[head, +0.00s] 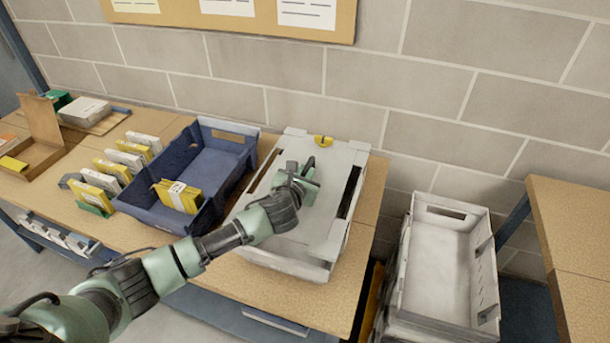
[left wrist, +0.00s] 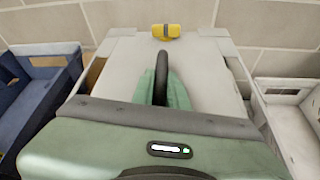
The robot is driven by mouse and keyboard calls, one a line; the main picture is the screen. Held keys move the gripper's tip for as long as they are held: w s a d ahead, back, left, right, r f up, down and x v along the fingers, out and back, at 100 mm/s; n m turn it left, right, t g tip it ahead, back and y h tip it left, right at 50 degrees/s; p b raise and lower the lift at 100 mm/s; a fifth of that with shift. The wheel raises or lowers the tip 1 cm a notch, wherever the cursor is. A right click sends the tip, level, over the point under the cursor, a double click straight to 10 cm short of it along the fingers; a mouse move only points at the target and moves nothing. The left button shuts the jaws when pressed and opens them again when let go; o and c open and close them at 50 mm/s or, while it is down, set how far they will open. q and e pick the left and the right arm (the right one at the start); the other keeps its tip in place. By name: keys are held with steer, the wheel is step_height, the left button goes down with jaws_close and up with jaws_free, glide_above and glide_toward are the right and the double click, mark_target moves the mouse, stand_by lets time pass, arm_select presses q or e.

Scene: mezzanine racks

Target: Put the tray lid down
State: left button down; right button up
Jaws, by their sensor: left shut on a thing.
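The tray lid (head: 322,222) is a flat, pale grey panel on top of a pale grey tray (head: 282,262) on the workbench. Dark gaps show along its left and right sides; I cannot tell whether it touches the tray all round. My left gripper (head: 300,176) is over the middle of the lid, shut on it. In the left wrist view, the green fingers (left wrist: 161,92) close around a dark upright piece, and the lid (left wrist: 205,75) spreads out beyond them. The fingers hide the exact grip. My right gripper is in neither view.
A yellow clip (head: 323,141) sits at the tray's far edge. A blue tote (head: 225,138) with yellow packets stands close on the left. An empty grey tote (head: 440,255) stands to the right, beyond the bench edge. A block wall is behind. Another wooden surface (head: 575,230) is at far right.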

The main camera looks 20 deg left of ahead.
arm_select(q)
steer(key=shift+f, duration=0.5)
steer(key=shift+f, duration=0.65)
steer(key=c, duration=1.4)
jaws_free()
steer(key=shift+r, duration=0.1)
steer(key=shift+r, duration=0.3)
steer(key=shift+s+r, duration=0.25)
steer(key=b+v, duration=0.1)
steer(key=v, duration=1)
steer(key=shift+s+r, duration=0.15)
steer(key=shift+s, duration=0.1)
